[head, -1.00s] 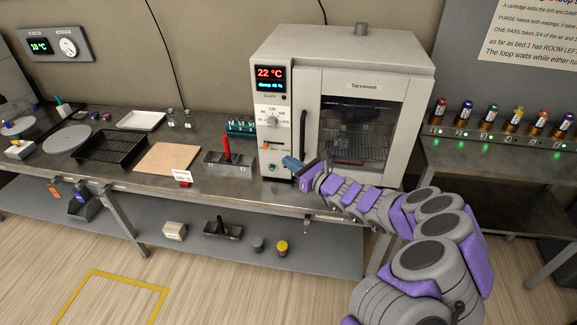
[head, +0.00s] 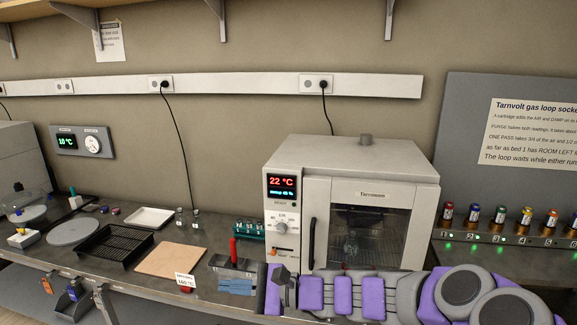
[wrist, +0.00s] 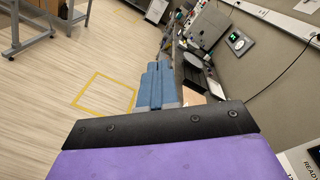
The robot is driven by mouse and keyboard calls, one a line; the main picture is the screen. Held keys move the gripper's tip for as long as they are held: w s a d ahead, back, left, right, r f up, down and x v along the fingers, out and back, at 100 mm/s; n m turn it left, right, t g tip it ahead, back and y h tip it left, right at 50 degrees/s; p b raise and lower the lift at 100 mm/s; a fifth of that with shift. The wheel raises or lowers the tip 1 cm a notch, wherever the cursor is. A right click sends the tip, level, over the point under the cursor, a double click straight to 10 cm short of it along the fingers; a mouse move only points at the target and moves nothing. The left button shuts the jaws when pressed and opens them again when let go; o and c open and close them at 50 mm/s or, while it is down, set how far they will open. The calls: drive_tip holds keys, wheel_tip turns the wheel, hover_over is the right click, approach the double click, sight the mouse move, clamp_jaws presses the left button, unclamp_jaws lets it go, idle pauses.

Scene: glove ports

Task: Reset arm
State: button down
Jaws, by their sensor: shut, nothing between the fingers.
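My gripper (head: 236,287) is at the lower middle of the head view, in front of the bench's front edge and below the oven's left side. Its blue fingers point left. In the wrist view my gripper (wrist: 155,85) shows its two blue fingers side by side, shut with nothing between them. My purple and grey arm reaches in from the lower right, in front of the oven.
The oven (head: 420,200) reads 22 °C, its door closed. A red-handled tool (head: 233,252), a tan board (head: 171,255), a black rack (head: 108,249) and a white tray (head: 150,217) are on the bench. Cartridges (head: 499,219) stand at right. A yellow floor outline (wrist: 103,92) encloses bare floor.

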drive_tip(key=s+d+f+n+g+h, duration=0.1)
drive_tip(key=s+n+g+h, duration=0.2)
drive_tip(key=s, duration=0.5)
drive_tip(key=s+f+n+g+h, duration=0.25)
drive_tip(key=s+n, duration=0.25)
drive_tip(key=s, duration=0.4)
drive_tip(key=s+d+f+n+h, duration=0.1)
drive_tip(key=s+d+f+h, duration=0.1)
drive_tip(key=s+d, duration=0.3)
drive_tip(key=s+d+f+n+t+h, duration=0.1)
drive_tip(key=s+d+h, duration=0.3)
drive_tip(key=d, duration=0.6)
drive_tip(key=s+d+f+n+h, duration=0.1)
drive_tip(key=s+d+f+h, duration=0.2)
drive_tip(key=s+d+h, duration=0.2)
drive_tip(key=d, duration=0.3)
drive_tip(key=shift+s+d+n, duration=0.2)
drive_tip(key=shift+s+n, duration=0.1)
drive_tip(key=shift+s, duration=0.05)
drive_tip(key=shift+d+f+h, duration=0.1)
drive_tip(key=shift+h, duration=0.15)
